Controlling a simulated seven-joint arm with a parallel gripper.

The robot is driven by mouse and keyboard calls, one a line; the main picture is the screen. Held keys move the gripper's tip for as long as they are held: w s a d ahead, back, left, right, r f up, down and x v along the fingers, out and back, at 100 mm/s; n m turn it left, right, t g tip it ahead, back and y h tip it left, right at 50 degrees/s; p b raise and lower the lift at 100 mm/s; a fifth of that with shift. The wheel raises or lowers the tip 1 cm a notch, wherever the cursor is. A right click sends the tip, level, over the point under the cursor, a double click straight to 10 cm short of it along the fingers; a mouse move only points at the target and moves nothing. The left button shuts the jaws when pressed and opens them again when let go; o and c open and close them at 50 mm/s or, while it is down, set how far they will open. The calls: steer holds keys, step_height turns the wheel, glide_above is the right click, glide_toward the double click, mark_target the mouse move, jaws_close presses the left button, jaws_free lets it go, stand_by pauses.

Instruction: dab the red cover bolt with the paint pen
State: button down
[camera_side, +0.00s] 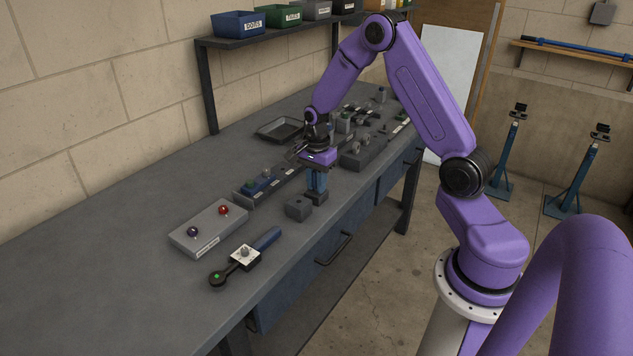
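A round red bolt (223,210) stands at the far right of a grey cover block (200,238) on the left part of the bench. A dark blue bolt (193,231) stands on the same block. My gripper (317,190) points down to the right of the cover block, well apart from the red bolt. Its blue fingers are just above or around a small dark block (317,199). I cannot tell whether they are open or what is between them. I cannot make out the paint pen for certain; it may be hidden at the fingers.
A small dark grey block (299,207) stands left of my gripper. A rack (270,187), a black tray (280,130) and several parts lie behind. The bench's left end is clear.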

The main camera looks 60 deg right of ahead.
steer(key=shift+r, duration=1.9)
steer(key=w+a+r, duration=0.1)
steer(key=w+a, duration=0.3)
steer(key=a, duration=0.2)
steer(key=w+a+r, duration=0.1)
steer(key=w+a, duration=0.4)
steer(key=a, duration=0.2)
steer(key=w+a+r, duration=0.2)
steer(key=w+a, duration=0.3)
steer(key=a, duration=0.2)
steer(key=shift+w+a, duration=0.15)
steer(key=shift+a, duration=0.1)
steer(key=shift+w+a, duration=0.1)
steer(key=shift+a, duration=0.15)
steer(key=shift+f, duration=1.5)
steer(key=shift+f, duration=0.8)
steer(key=shift+r, duration=0.1)
steer(key=shift+r, duration=2.95)
